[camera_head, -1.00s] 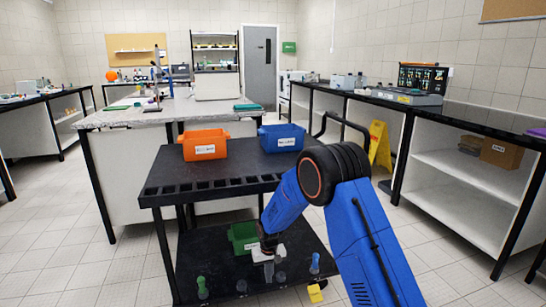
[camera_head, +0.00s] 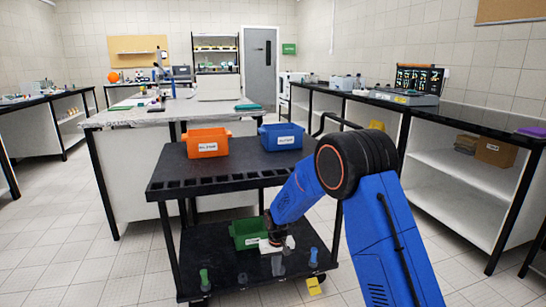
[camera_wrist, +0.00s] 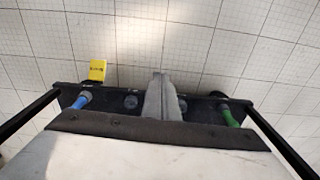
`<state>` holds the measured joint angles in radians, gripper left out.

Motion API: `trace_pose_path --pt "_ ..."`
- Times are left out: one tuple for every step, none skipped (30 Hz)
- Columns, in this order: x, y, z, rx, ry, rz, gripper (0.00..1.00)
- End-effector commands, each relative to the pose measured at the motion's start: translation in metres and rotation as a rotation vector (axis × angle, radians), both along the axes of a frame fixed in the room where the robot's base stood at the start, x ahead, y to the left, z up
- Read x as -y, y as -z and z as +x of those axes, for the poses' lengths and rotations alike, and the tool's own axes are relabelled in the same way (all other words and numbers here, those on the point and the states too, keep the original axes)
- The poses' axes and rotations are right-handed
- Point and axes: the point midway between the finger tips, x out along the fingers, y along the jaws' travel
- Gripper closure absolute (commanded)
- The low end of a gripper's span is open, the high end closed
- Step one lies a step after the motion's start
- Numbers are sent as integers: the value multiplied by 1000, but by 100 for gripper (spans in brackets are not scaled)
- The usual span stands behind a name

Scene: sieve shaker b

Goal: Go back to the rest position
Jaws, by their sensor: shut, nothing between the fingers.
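My gripper (camera_head: 278,267) hangs at the end of my blue arm, over the lower shelf (camera_head: 215,250) of a black cart. Its grey fingers (camera_wrist: 162,97) are together in the wrist view, with nothing between them. A white part just above the fingers shows in the head view. The gripper is close to a green bin (camera_head: 246,233) on the lower shelf, on the bin's right in the picture. I cannot tell whether the fingers touch the shelf.
The cart's upper shelf (camera_head: 225,173) holds an orange bin (camera_head: 208,142) and a blue bin (camera_head: 281,136). Open floor lies left.

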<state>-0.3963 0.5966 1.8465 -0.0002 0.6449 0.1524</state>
Motion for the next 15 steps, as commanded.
trace_pose_path --pt "5 -11 -2 7 4 3 100" --pt "8 -17 -3 10 5 4 100" --pt "12 -25 -5 14 8 5 100" --pt "16 -33 -7 19 11 7 100" --pt "21 -40 -9 22 14 8 100" --pt "27 -52 -12 28 18 10 100" --pt "32 -61 -16 32 22 11 100" --pt "37 -70 -19 37 25 14 100" --pt "44 -82 -24 44 29 16 100" --pt "49 -91 -27 48 33 17 100" --pt "54 -99 -31 53 36 18 100" --pt "61 -111 -36 60 41 20 100" --pt "66 -119 -41 63 43 21 100" --pt "71 -127 -45 67 46 22 100" --pt "78 -138 -51 75 50 24 100"
